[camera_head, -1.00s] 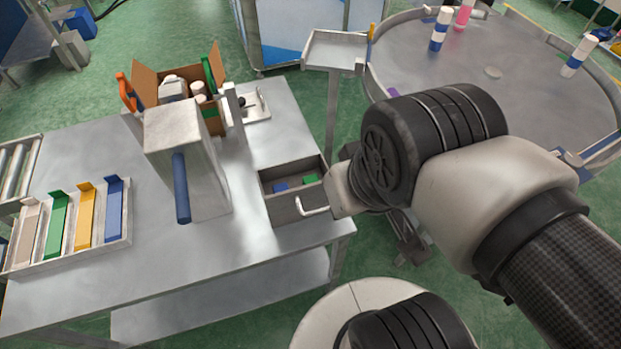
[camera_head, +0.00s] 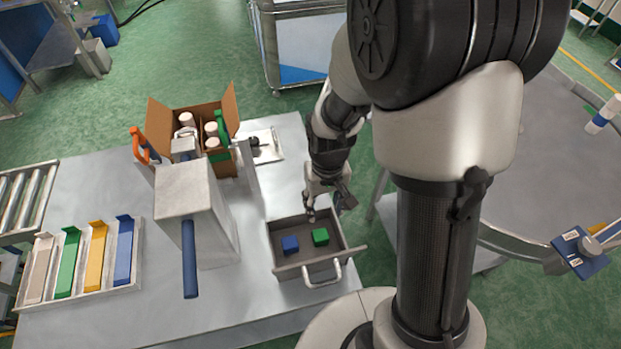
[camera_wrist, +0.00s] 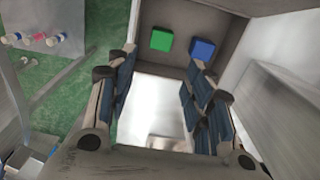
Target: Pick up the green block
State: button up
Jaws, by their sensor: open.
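The green block (camera_head: 320,236) lies in the open grey drawer (camera_head: 307,267), to the right of the blue block (camera_head: 290,244) in the head view. In the wrist view the green block (camera_wrist: 162,40) shows on the drawer floor, left of the blue block (camera_wrist: 202,50). My gripper (camera_head: 327,207) is above the drawer's far edge in the head view, apart from both blocks. In the wrist view my gripper (camera_wrist: 160,82) is spread wide with nothing between its fingers, and the green block appears beyond the fingertips.
The drawer's handle (camera_head: 322,273) faces the front. A grey press with a blue lever (camera_head: 189,258) stands left of the drawer. A cardboard box (camera_head: 186,115) with bottles is behind it. A tray of coloured strips (camera_head: 82,293) lies at the left.

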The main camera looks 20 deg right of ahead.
jog(key=b, duration=0.4)
send_over(321, 236)
notch_tip(321, 236, down, 12)
jog(key=shift+s+d, duration=0.15)
jog(key=shift+f+b, duration=1.35)
jog(key=shift+f, duration=1.55)
jog(key=shift+r, duration=0.1)
jog(key=shift+c, duration=0.3)
jog(key=c, duration=0.8)
